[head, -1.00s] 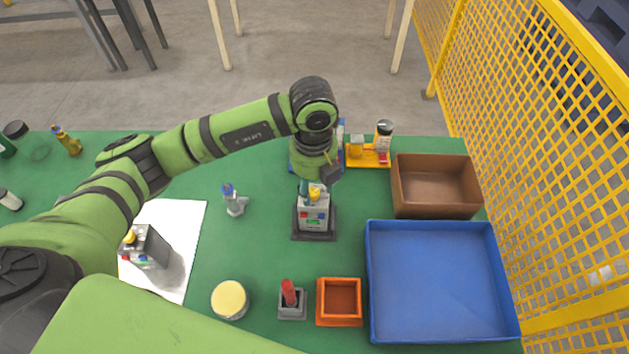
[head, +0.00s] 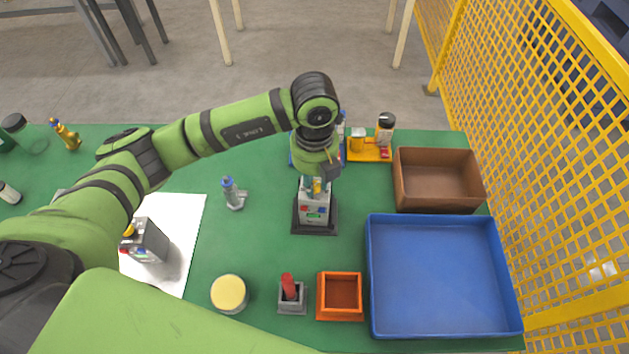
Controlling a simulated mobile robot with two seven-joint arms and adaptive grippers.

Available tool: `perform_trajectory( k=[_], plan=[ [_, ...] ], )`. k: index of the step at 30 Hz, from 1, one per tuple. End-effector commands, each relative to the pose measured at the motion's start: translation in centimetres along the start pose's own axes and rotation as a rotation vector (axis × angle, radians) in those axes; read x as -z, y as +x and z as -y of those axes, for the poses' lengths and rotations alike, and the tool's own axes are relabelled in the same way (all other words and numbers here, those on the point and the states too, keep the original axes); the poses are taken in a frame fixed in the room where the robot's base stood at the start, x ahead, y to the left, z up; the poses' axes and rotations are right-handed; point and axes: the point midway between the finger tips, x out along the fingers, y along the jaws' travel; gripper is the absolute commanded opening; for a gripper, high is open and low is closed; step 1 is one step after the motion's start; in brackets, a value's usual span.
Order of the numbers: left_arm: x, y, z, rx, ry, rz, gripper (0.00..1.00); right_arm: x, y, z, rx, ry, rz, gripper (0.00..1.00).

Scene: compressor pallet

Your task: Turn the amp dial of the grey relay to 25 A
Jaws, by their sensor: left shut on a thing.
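The grey relay (head: 314,211) stands upright on a dark base plate in the middle of the green table, with small coloured parts on its front. My left gripper (head: 316,186) points down at the top of the relay and is shut on a small yellow part there, which seems to be the dial. The dial's marks are too small to read, and the gripper hides much of the relay's top. A second grey box with a yellow knob (head: 145,243) stands on a white sheet at the left. My right gripper is not in view.
A blue tray (head: 443,330), a brown box (head: 437,206) and an orange bin (head: 340,314) stand at the right. A red-handled part (head: 289,289), a yellow-lidded tin (head: 229,293) and a small bottle (head: 232,192) surround the relay. A yellow mesh fence (head: 550,150) borders the right.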

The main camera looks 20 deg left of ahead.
Motion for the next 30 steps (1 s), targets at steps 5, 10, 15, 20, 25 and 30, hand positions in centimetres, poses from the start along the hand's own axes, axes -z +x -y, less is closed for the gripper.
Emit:
perform_trajectory(
  k=[5,10,15,20,25,30],
  plan=[
    [0.0,0.0,0.0,0.0,-0.001,-0.001,0.0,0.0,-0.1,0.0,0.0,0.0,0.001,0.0],
    [0.0,0.0,0.0,0.0,-0.002,-0.001,0.48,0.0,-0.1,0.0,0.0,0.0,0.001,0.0],
    [0.0,0.0,0.0,-0.001,-0.002,-0.001,0.48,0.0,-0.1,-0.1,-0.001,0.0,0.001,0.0],
    [0.0,-0.7,0.0,0.0,-0.002,0.0,0.48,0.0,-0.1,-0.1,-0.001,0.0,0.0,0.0],
    [-0.1,-3.6,0.1,0.003,-0.001,0.005,0.48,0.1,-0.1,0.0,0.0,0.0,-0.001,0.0],
    [-0.1,-7.4,0.1,0.002,-0.001,0.004,0.48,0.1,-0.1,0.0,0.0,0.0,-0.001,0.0]
  ],
)
